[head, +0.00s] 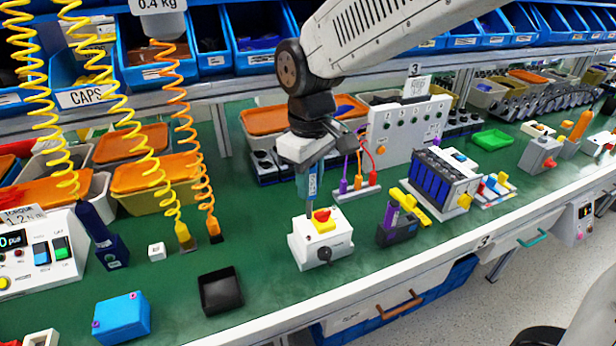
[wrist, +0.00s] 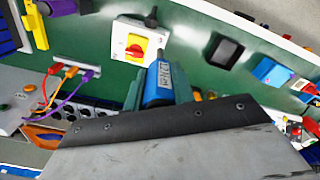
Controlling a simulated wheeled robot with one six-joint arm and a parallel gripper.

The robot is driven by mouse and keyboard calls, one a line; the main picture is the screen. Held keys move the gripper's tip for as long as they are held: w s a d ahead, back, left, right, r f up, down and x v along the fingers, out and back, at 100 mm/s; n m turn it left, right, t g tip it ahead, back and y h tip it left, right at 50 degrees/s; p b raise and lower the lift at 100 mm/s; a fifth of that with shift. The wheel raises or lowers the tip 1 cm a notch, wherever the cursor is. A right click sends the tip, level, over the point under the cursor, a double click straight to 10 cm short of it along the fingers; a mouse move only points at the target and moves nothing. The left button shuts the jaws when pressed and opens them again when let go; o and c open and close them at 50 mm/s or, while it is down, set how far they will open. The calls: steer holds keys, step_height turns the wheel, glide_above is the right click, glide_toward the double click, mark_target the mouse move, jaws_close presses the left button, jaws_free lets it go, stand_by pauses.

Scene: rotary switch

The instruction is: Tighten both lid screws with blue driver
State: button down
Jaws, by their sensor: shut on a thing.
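The white switch box (head: 322,245) stands on the green bench. In the wrist view the driver's blue handle (wrist: 165,86) sits between the fingers, beside the red knob (wrist: 135,50). The lid screws are too small to make out clearly.
A black tray (head: 221,291) and a blue box (head: 121,319) are to the left. A dark holder with purple and yellow parts (head: 397,228) stands close right. A panel with cables (head: 352,190) is behind. Coiled cables hang at left. Bench is clear just left of the switch box.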

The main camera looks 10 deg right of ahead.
mark_target(310, 201)
steer(key=shift+f, duration=2.45)
steer(key=n, duration=0.6)
steer(key=shift+n, duration=0.4)
steer(key=n, duration=0.5)
steer(key=shift+n, duration=0.4)
steer(key=n, duration=0.5)
steer(key=shift+n, duration=0.4)
steer(key=n, duration=0.5)
steer(key=shift+n, duration=0.4)
steer(key=shift+f, duration=0.45)
